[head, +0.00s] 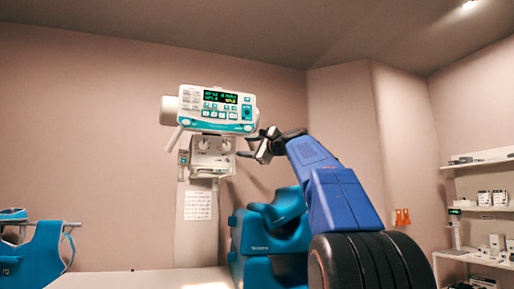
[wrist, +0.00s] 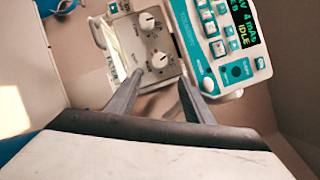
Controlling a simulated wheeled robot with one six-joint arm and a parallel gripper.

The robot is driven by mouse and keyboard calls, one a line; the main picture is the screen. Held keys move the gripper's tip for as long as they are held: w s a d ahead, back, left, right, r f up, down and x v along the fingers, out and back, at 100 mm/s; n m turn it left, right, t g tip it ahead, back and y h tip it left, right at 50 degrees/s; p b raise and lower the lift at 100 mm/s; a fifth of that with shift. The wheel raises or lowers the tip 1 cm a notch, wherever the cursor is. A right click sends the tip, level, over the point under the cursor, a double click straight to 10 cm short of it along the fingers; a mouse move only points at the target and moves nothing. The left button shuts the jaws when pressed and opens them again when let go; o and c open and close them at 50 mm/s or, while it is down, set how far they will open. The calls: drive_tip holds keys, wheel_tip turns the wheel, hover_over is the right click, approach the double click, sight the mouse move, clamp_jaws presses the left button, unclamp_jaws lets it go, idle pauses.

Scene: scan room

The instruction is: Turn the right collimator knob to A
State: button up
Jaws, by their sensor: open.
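The collimator box (head: 212,157) hangs under the teal and white control panel (head: 217,108) and has two round knobs on its front. In the wrist view the picture is turned, and the right knob (wrist: 158,62) is the lower one, nearer my fingers; the left knob (wrist: 147,21) is above it. The letters around the knobs are too small to read. My gripper (head: 247,145) is open and empty at the right of the box. In the wrist view its two fingertips (wrist: 160,79) point at the right knob, which appears just beyond them; contact cannot be told.
The control panel (wrist: 215,40) is close beside my right finger in the wrist view. A white paper sheet (head: 198,205) hangs below the box. A teal chair (head: 285,215) stands below my arm. Shelves (head: 480,207) with small items are far right.

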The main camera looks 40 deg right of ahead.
drive_tip(key=s+f, duration=0.1)
drive_tip(key=s, duration=0.5)
drive_tip(key=shift+d, duration=0.3)
